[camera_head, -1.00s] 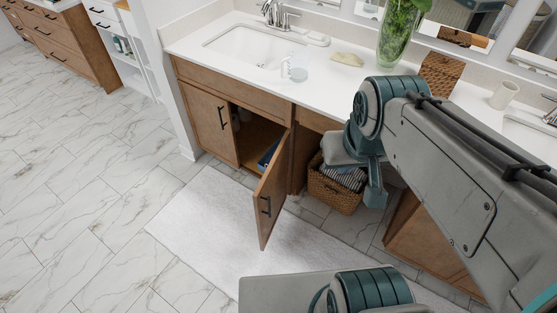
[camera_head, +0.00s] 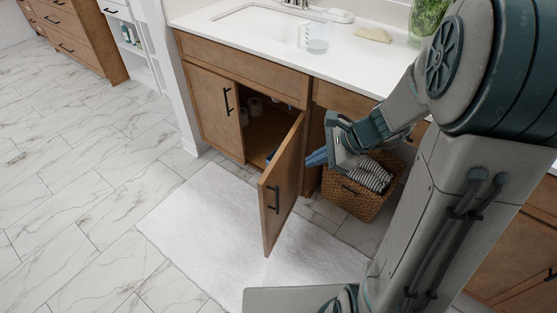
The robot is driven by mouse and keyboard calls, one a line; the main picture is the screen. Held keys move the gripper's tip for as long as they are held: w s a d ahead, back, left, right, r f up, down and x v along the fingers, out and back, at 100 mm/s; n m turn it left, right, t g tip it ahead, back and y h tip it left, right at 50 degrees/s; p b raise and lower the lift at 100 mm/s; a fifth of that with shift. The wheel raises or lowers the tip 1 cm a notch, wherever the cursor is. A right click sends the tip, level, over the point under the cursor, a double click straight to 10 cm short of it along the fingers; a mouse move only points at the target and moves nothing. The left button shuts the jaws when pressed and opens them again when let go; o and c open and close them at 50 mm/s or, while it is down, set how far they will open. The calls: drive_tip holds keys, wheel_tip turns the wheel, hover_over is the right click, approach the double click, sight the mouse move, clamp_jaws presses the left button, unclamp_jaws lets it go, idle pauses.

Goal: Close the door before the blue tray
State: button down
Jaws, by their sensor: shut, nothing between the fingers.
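The wooden cabinet door (camera_head: 282,188) with a dark bar handle (camera_head: 273,198) stands wide open, swung out over the white rug. A small part of the blue tray (camera_head: 270,157) shows inside the cabinet at the door's inner edge; the door hides most of it. My gripper (camera_head: 316,157) is to the right of the open door, on the side of its outer face, with its blue fingers pointing left towards it. The fingers look shut and empty. In the picture a small gap shows between the fingertips and the door; I cannot tell the depth between them.
The left cabinet door (camera_head: 213,107) is closed. A wicker basket (camera_head: 357,200) with striped towels stands below and beside my gripper. The white counter (camera_head: 345,62) with a clear cup (camera_head: 319,36) is above. The white rug (camera_head: 205,225) and tiled floor left are clear.

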drive_tip(key=w+d+f+m+b, duration=0.1)
drive_tip(key=w+f+m+b, duration=0.25)
drive_tip(key=w+f, duration=0.35)
drive_tip(key=m+t+b, duration=0.2)
drive_tip(key=b, duration=0.2)
approach(271, 174)
wheel_tip(271, 174, down, 4)
drive_tip(key=shift+w+a+f+y, duration=0.1)
drive_tip(key=shift+w+a+y, duration=0.1)
drive_tip(key=shift+w+a, duration=0.3)
drive_tip(key=shift+w+a+f+y, duration=0.1)
drive_tip(key=shift+w+a+y, duration=0.15)
drive_tip(key=shift+a, duration=0.4)
drive_tip(key=shift+w+a+r, duration=0.1)
drive_tip(key=shift+w+a, duration=0.25)
drive_tip(key=shift+a, duration=0.2)
